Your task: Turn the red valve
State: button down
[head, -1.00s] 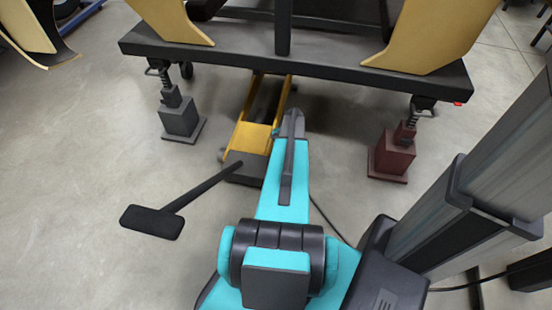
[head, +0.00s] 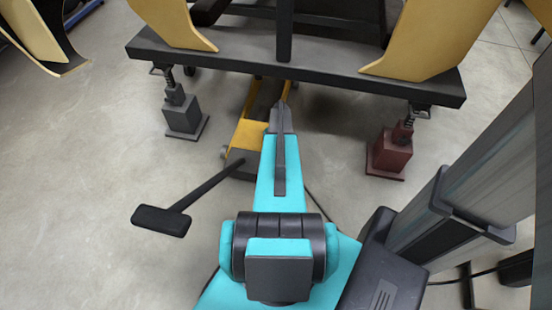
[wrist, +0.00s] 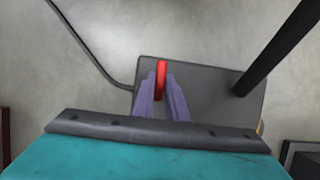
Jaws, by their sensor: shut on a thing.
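The red valve (wrist: 161,68) shows in the wrist view as a narrow upright red bar in front of a dark grey box. My gripper (wrist: 163,88) has its two purple fingers on either side of the bar and is shut on it. In the head view my own arm covers the valve and the fingertips.
A yellow and grey floor jack (head: 248,134) with a black pedal bar (head: 162,220) lies under a dark frame (head: 300,75). A grey stand (head: 183,120) and a dark red stand (head: 388,152) flank it. A cable runs at left in the wrist view.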

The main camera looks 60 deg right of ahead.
dwell(0.4)
jog(key=c, duration=1.8)
grip_release()
jog(key=shift+o, duration=0.2)
jog(key=p+v, duration=0.1)
jog(key=v, duration=1.2)
jog(key=shift+r, duration=0.4)
